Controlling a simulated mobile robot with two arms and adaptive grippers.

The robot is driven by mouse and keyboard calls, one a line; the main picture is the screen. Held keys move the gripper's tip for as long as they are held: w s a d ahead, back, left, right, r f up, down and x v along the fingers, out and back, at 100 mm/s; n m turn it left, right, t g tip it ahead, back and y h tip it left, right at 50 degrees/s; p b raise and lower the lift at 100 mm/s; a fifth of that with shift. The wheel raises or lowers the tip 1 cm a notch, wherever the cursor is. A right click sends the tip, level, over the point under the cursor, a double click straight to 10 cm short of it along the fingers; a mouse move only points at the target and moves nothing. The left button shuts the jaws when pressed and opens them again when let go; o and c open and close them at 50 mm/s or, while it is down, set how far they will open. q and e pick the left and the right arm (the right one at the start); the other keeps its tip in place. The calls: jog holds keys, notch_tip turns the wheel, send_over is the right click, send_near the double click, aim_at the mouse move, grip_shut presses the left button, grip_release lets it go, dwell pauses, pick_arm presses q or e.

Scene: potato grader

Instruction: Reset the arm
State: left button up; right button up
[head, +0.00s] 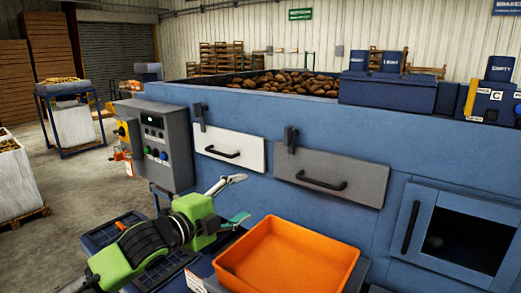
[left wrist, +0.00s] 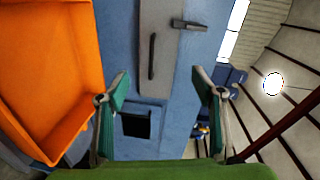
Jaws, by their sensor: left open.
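My left arm comes in from the lower left of the head view, with green and black links. Its gripper (head: 236,201) is open and empty, with its fingers pointing right. It is in front of the blue machine (head: 300,135) and just behind and left of the orange tray (head: 233,262). In the left wrist view the two green-padded fingers (left wrist: 163,92) stand wide apart with nothing between them. The orange tray (left wrist: 85,60) is at the left there, and the machine's blue front is beyond the fingers. My right gripper is in neither view.
The machine's front has a white drawer (head: 229,146), a grey drawer (head: 330,179) and a dark-windowed door (head: 420,225). A grey control box (head: 155,140) stands close behind my left arm. Potatoes (head: 285,83) fill the machine's top. Open floor (head: 60,185) lies to the left.

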pick_arm(q)
jog(key=s+a+f+n+g+y, duration=0.1)
jog(key=s+f+n+g+y, duration=0.1)
jog(key=s+f+n, duration=0.55)
jog(key=s+a+f+n+g+y, duration=0.1)
jog(key=s+f+n+g+y, duration=0.15)
jog(key=s+f, duration=0.9)
jog(key=s+a+f+n+g+y, duration=0.3)
jog(key=s+a+f+n, duration=0.35)
jog(key=s+f, duration=0.35)
jog(key=s+a+f+n+g+y, duration=0.25)
jog(key=s+a+f+n, duration=0.25)
jog(key=s+a+f, duration=0.5)
jog(key=s+d+f+g+b, duration=0.1)
jog(key=s+f, duration=0.1)
jog(key=f, duration=1.1)
jog(key=s+d+f, duration=0.2)
jog(key=s+f, duration=0.1)
jog(key=f, duration=1.1)
jog(key=s+a+f+g+b, duration=0.1)
jog(key=s+a+f, duration=0.2)
jog(key=s+f, duration=1.2)
jog(key=shift+s+f+g, duration=0.15)
jog(key=shift+s+g, duration=0.15)
jog(key=shift+s, duration=0.1)
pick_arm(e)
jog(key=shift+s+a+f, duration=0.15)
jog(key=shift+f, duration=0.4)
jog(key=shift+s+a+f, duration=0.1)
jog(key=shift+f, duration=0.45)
